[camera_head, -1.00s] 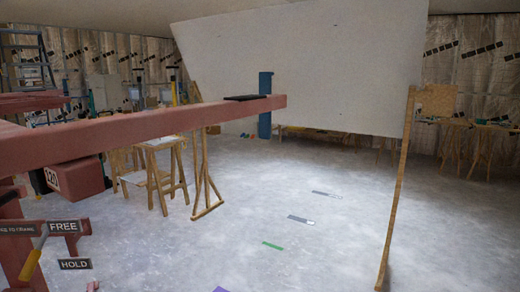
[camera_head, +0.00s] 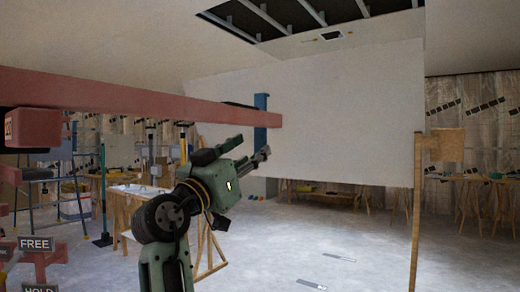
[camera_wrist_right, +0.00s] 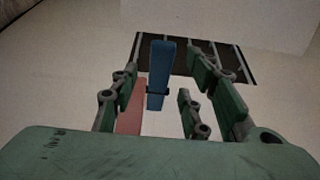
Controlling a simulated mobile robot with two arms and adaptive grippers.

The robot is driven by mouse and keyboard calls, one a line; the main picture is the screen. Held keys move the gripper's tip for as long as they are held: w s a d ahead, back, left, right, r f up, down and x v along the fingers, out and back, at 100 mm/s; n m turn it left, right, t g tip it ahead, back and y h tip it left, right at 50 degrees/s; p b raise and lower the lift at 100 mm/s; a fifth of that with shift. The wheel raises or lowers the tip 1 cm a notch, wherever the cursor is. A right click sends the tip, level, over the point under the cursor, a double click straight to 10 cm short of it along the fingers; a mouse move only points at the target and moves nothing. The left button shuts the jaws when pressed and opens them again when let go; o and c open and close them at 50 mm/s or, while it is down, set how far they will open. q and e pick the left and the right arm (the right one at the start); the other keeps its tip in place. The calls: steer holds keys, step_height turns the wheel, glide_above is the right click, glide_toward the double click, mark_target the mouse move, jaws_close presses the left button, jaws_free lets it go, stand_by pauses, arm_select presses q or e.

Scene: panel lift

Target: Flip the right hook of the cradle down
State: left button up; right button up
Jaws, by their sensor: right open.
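The cradle's red beam (camera_head: 110,102) runs in from the left in the head view. A blue upright hook (camera_head: 261,117) stands at its right end, in front of the white panel (camera_head: 345,125). My green right gripper (camera_head: 252,148) is raised below the beam's end, its fingers pointing up and right. It is open and empty, apart from the hook as far as I can tell. In the right wrist view the blue hook (camera_wrist_right: 158,72) and red beam (camera_wrist_right: 131,108) appear between the spread fingers (camera_wrist_right: 165,85). My left gripper is not in view.
A wooden post (camera_head: 416,215) stands at the right. The ceiling has a dark framed opening (camera_head: 285,18). A trestle table (camera_head: 130,192) is at the left, sawhorses (camera_head: 480,190) at the back right. FREE (camera_head: 36,244) and HOLD labels show lower left.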

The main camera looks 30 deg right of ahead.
mark_target(258, 147)
steer(key=x, duration=0.5)
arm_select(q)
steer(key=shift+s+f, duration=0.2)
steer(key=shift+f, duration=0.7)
arm_select(e)
steer(key=shift+c, duration=0.2)
jaws_close()
steer(key=shift+f, duration=0.1)
